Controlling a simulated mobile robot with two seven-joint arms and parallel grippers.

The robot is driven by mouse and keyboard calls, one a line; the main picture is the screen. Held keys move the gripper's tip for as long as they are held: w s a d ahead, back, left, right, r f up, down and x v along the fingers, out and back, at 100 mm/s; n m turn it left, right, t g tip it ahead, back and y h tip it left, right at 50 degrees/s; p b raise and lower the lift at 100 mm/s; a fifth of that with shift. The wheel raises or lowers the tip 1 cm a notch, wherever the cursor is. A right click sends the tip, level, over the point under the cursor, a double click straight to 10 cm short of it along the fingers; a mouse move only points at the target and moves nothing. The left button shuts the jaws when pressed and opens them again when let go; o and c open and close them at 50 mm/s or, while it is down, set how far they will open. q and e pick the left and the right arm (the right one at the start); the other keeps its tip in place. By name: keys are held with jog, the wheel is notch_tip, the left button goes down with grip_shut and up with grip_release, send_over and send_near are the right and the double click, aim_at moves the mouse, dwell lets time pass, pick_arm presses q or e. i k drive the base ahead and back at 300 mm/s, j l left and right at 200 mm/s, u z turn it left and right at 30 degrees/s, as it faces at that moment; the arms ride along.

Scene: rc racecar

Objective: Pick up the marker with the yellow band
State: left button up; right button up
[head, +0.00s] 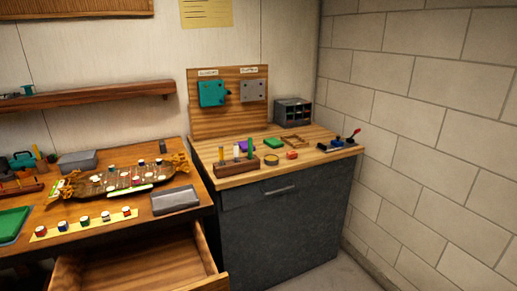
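A wooden block (237,167) stands at the front left of the right-hand counter and holds upright sticks that look like markers. The left one (221,155) is yellow-orange, the middle one (236,152) is pale, and the right one (250,148) is green and taller. They are too small for me to tell a band on any of them for sure. Neither of my grippers is in view.
The counter (262,179) also holds a round tin (271,160), a red piece (292,155), and a grey drawer box (293,112). The left bench carries a wooden dragon-headed rack (116,182) and a grey tray (176,200). A drawer (140,268) stands open below it.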

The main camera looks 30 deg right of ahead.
aim_at(221, 151)
jog(key=i+l+u, duration=0.4)
jog(key=l, duration=0.25)
jog(key=i+l+u, duration=0.2)
jog(key=l, duration=0.15)
jog(key=i+l+u, duration=0.2)
jog(key=l, duration=0.2)
jog(key=k, duration=0.1)
